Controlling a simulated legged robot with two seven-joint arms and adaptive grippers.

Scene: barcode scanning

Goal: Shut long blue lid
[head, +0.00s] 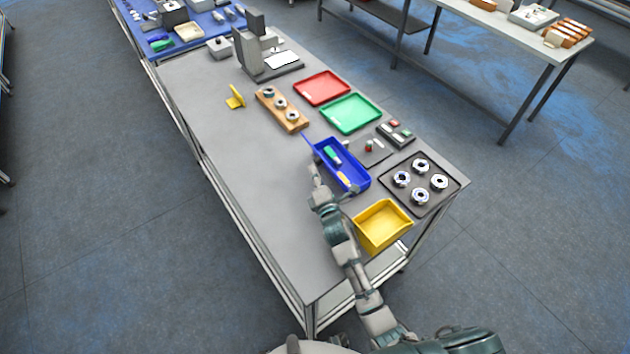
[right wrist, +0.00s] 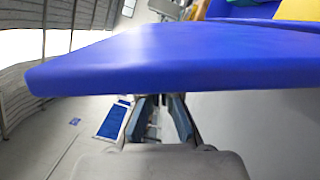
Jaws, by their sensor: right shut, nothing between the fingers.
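The long blue box (head: 358,187) stands open on the grey table, with a green item and a yellow item inside. A thin blue strip at its far left corner (head: 308,141) looks like the raised lid, seen nearly edge-on. In the right wrist view the blue lid (right wrist: 190,58) is a broad panel across the picture, just beyond my fingers. My right gripper (head: 314,168) is at the left side of the box; its fingers (right wrist: 160,103) are shut and empty, partly hidden under the panel. Whether they touch it I cannot tell. My left gripper is not in view.
A yellow bin (head: 383,226) stands close to my right forearm. A dark tray (head: 420,184) with several metal rings lies right of the box. A wooden block (head: 282,109) and green tray (head: 351,113) lie beyond. The table's left part is clear.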

